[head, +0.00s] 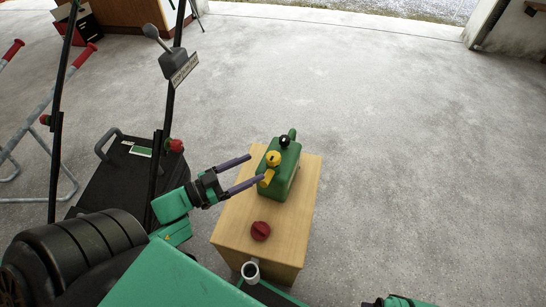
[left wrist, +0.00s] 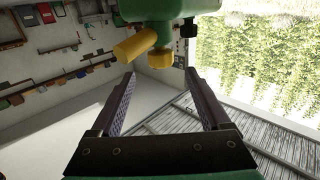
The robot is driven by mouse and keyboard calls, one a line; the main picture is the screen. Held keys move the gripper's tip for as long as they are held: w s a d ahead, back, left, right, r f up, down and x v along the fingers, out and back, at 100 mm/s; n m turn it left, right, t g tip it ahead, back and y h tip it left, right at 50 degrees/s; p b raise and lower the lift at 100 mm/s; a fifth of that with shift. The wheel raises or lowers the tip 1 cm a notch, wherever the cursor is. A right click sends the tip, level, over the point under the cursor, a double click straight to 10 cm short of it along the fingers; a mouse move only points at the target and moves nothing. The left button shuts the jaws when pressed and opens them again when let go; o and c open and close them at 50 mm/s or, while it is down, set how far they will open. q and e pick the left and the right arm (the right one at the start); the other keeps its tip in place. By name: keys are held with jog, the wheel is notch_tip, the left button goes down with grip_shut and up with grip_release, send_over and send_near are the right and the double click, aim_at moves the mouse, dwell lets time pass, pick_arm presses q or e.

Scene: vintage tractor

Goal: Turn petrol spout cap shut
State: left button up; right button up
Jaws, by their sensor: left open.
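A green petrol can (head: 281,172) stands upright on a small wooden cabinet. On its top are a yellow round cap (head: 273,158), a stubby yellow spout (head: 267,178) pointing towards me, and a black cap (head: 284,141). My left gripper (head: 256,169) is open and empty, its fingers reaching to the can from the left, close to the yellow parts. In the left wrist view the yellow cap (left wrist: 160,60) lies just beyond the gap between the fingertips (left wrist: 160,73), with the spout (left wrist: 134,46) to its left. Contact cannot be told. My right gripper's fingers are not seen.
The wooden cabinet (head: 229,213) also bears a red round object (head: 260,231). A pale cup-like piece (head: 250,270) is at its near edge. A black machine with a red knob (head: 176,145) stands left. The concrete floor (head: 420,150) on the right is clear.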

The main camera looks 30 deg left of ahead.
aim_at(274, 156)
pick_arm(q)
jog(key=b+x, duration=0.1)
jog(key=x, duration=0.7)
jog(key=shift+w+f, duration=0.1)
grip_shut()
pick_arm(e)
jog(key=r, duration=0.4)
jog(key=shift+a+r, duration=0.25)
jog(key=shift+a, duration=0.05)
